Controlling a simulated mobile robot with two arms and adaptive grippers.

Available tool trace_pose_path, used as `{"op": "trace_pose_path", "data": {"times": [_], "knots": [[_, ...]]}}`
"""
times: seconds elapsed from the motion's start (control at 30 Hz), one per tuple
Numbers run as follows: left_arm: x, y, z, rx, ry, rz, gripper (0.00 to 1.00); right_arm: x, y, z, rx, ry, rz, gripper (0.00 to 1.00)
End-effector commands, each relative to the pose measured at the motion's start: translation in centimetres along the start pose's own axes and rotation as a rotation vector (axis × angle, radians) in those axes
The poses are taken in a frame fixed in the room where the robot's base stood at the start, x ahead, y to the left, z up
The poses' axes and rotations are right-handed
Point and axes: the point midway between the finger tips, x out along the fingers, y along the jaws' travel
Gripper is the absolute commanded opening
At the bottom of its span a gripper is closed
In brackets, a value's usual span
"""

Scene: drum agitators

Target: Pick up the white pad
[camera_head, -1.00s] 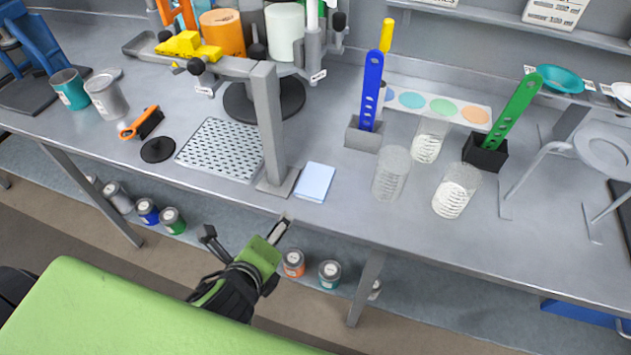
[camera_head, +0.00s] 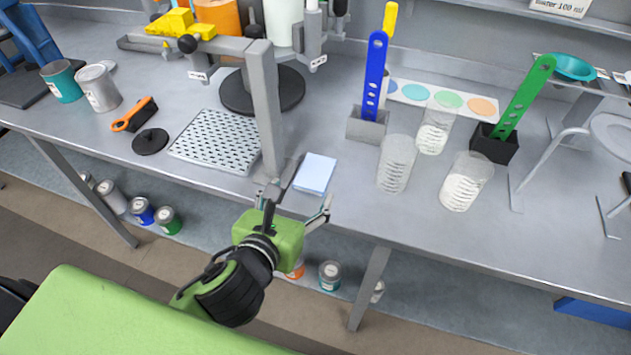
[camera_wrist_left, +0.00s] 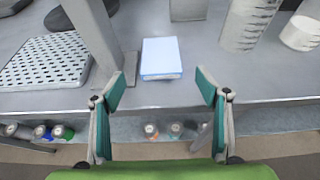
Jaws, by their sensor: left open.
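The white pad (camera_head: 315,173) lies flat on the grey bench near its front edge, just right of the foot of a grey post. It looks pale blue-white, and in the left wrist view the pad (camera_wrist_left: 161,57) shows whole, ahead of the fingers and a little left of centre. My left gripper (camera_head: 307,192) is open and empty at the bench's front edge, short of the pad. In the left wrist view its two teal-padded fingers (camera_wrist_left: 163,90) stand wide apart, with the pad beyond them. My right gripper is not in view.
The grey post (camera_head: 267,110) stands close on the pad's left, beside a perforated tray (camera_head: 217,141). Clear beakers (camera_head: 396,165) and a blue strip in a grey block (camera_head: 367,125) stand to the right. Bare bench lies between pad and beakers.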

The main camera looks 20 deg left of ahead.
Motion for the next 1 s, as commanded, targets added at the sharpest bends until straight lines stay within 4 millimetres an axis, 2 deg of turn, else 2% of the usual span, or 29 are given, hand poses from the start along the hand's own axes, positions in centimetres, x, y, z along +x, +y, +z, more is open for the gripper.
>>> {"op": "trace_pose_path", "data": {"times": [0.1, 0.37, 0.53, 0.63, 0.77, 0.97, 1.0], "knots": [[1.8, 0.0, 0.1, 0.001, 0.001, 0.001, 0.68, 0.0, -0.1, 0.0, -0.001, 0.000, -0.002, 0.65], [3.7, -0.1, 0.3, -0.003, 0.002, 0.000, 0.68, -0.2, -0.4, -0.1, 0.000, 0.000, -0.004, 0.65], [6.2, -0.2, 1.1, -0.004, 0.001, 0.002, 0.68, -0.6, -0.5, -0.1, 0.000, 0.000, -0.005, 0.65], [7.5, -0.2, 0.8, -0.002, 0.002, 0.000, 0.68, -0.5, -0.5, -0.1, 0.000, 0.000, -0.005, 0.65], [8.2, -0.2, 0.8, -0.002, 0.001, 0.000, 0.68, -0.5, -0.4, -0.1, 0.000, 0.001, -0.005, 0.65], [8.2, -0.2, 0.8, -0.001, 0.002, -0.001, 0.68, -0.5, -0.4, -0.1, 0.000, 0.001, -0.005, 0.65], [8.2, -0.2, 0.8, -0.001, 0.002, -0.001, 0.60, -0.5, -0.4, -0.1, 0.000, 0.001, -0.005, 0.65]]}}
